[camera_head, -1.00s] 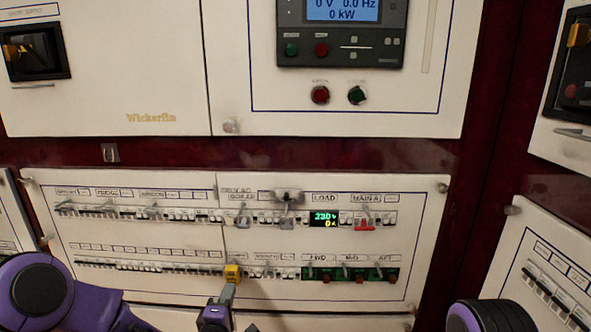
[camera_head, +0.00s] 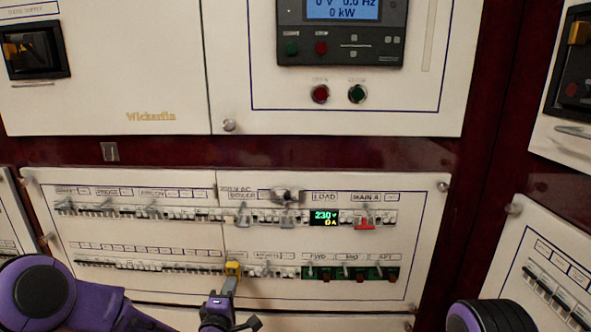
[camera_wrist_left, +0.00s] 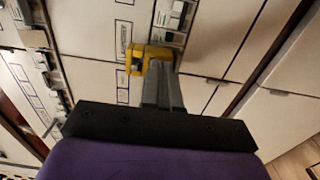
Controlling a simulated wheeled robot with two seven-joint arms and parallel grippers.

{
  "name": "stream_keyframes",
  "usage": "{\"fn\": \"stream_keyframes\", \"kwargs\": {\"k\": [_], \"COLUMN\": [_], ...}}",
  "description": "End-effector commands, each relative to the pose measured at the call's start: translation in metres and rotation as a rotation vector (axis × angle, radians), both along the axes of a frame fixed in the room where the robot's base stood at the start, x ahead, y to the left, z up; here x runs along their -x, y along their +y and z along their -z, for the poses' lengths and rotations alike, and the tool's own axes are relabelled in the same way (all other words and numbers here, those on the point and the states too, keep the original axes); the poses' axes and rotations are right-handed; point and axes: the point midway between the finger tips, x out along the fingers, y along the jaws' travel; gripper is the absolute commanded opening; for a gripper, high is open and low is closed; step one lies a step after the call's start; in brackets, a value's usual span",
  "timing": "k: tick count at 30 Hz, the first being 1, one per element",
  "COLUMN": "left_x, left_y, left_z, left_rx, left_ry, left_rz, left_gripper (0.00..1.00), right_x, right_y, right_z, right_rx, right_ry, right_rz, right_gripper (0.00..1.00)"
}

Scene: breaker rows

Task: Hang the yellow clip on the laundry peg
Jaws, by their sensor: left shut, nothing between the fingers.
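The yellow clip (camera_head: 233,268) is on the lower breaker row, near the middle of the panel. It also shows in the left wrist view (camera_wrist_left: 134,53), right at the fingertips. My left gripper (camera_head: 230,281) is shut with nothing between its fingers. Its tips are at the clip's lower edge and look to be touching or very near it. A small label that seems to read laundry (camera_head: 267,254) is just right of the clip, with small grey toggles under it. I cannot make out a separate laundry peg. My right gripper is out of view.
The breaker panel (camera_head: 130,237) has an upper row with a lit display (camera_head: 324,217) and a red breaker (camera_head: 364,224). Green breakers (camera_head: 349,273) fill the lower right. A round knob (camera_head: 229,125) sticks out above. The panel face below the lower row is bare.

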Motion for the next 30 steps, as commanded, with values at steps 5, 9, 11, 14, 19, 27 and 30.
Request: {"fn": "stream_keyframes", "kwargs": {"k": [5, 9, 11, 14, 19, 27, 30], "left_x": [-0.004, -0.006, -0.007, -0.003, 0.014, 0.040, 0.048], "left_y": [0.000, 0.000, 0.000, 0.000, 0.000, 0.001, 0.002], "left_z": [0.000, 0.000, 0.000, 0.000, -0.001, 0.000, 0.000], "left_rx": [0.000, 0.000, 0.000, 0.000, -0.001, -0.001, -0.001], "left_ry": [-0.001, -0.001, 0.000, 0.000, 0.001, 0.000, 0.001], "left_rz": [-0.001, 0.000, 0.000, 0.000, 0.001, 0.001, 0.000], "left_gripper": [0.00, 0.00, 0.00, 0.00, 0.00, 0.00, 0.00], "right_x": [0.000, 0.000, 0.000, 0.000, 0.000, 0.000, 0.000], "right_y": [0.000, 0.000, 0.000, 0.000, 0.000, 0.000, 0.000], "right_z": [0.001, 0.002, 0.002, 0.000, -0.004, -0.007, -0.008], "right_rx": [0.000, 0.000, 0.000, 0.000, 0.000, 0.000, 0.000], "right_ry": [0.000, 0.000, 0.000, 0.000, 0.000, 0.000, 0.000], "right_rz": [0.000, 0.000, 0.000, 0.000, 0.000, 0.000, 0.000], "right_gripper": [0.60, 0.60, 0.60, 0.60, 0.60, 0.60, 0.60]}}
